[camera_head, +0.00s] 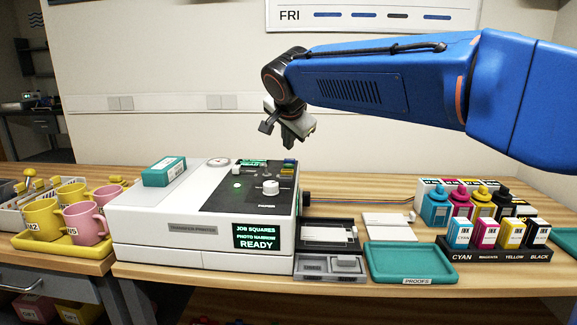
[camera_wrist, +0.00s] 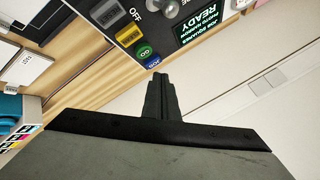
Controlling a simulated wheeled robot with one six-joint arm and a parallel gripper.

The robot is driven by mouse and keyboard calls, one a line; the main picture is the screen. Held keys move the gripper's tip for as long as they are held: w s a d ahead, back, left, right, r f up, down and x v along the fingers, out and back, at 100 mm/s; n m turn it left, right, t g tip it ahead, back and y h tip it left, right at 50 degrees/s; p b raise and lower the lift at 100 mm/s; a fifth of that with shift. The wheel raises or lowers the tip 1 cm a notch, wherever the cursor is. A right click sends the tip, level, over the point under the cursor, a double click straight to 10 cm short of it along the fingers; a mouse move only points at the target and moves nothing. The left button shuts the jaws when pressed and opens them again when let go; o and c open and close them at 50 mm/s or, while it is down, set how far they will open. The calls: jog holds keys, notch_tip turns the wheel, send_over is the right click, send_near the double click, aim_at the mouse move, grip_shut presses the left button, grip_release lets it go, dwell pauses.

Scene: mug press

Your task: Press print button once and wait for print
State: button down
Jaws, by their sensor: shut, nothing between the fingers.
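The white printer (camera_head: 165,240) with a dark control panel (camera_head: 250,200) stands on the wooden counter. Its front screen (camera_head: 256,236) reads JOB SQUARES, PHOTO NARROW, READY. In the wrist view, the panel has a green GO button (camera_wrist: 145,52) and a blue button (camera_wrist: 151,62) beside it, labelled JOB. No button marked print can be read. A small green light (camera_head: 237,185) glows on the panel. My gripper (camera_head: 290,141) is shut and empty, above the back right of the printer, apart from it. Its closed fingers (camera_wrist: 159,78) show in the wrist view.
A teal box (camera_head: 164,171) lies on the printer's top. At right are a teal PROOFS tray (camera_head: 411,264) and several ink bottles and cartridges. At left, a yellow tray (camera_head: 62,250) holds mugs.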

aim_at(288, 166)
jog(key=shift+f, duration=1.45)
jog(key=shift+f, duration=0.85)
dwell(1.8)
jog(key=shift+r, duration=3.4)
